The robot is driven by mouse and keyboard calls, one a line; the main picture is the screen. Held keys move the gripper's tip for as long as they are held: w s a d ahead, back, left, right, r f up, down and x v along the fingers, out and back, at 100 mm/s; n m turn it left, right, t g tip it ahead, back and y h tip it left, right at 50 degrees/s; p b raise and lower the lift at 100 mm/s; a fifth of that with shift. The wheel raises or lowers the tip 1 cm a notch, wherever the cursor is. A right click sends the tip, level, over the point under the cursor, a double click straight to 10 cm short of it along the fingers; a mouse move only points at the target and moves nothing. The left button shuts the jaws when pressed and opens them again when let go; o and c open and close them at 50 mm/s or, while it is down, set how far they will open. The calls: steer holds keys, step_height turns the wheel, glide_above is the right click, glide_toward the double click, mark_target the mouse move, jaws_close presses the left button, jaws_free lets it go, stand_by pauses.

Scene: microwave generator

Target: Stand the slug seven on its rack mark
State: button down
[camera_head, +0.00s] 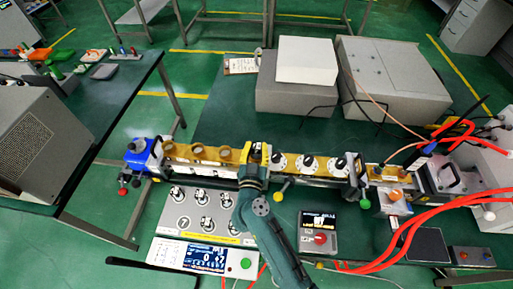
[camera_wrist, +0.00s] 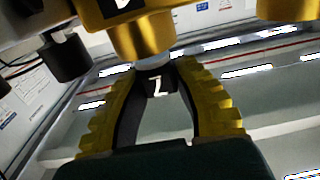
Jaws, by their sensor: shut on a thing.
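My gripper (camera_wrist: 158,75) has its yellow ribbed fingers closed on the slug seven (camera_wrist: 157,86), a dark piece with a white 7 on it. A pale stem on the slug points up at a brass collar (camera_wrist: 140,38); I cannot tell whether it is inside the collar or just below it. In the head view my gripper (camera_head: 257,158) is at the middle of the brass waveguide line, and the slug is hidden there. The grey rack (camera_head: 168,222) lies in front of the line, with several slugs standing on it and a bare mark labelled 7 (camera_head: 183,223) at its left.
Open brass collars (camera_head: 198,152) are left of my gripper, and white discs with black knobs (camera_head: 308,163) are right of it. A display box (camera_head: 205,257) and a red-button box (camera_head: 318,232) stand in front. Red hoses (camera_head: 430,205) run at the right.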

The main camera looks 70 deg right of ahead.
steer(key=shift+f, duration=0.2)
steer(key=c, duration=0.9)
jaws_free()
steer(key=shift+f+b, duration=0.45)
steer(key=shift+b, duration=0.8)
steer(key=shift+s+a+r+p, duration=0.2)
steer(key=shift+a+r+p, duration=0.4)
steer(key=shift+a+p, duration=0.2)
steer(key=p+v, duration=0.1)
steer(key=v, duration=0.4)
steer(key=p+v, duration=0.1)
steer(key=v, duration=0.4)
steer(key=p+v, duration=0.1)
steer(key=v, duration=0.3)
steer(key=shift+a+f, duration=0.35)
steer(key=shift+a, duration=0.05)
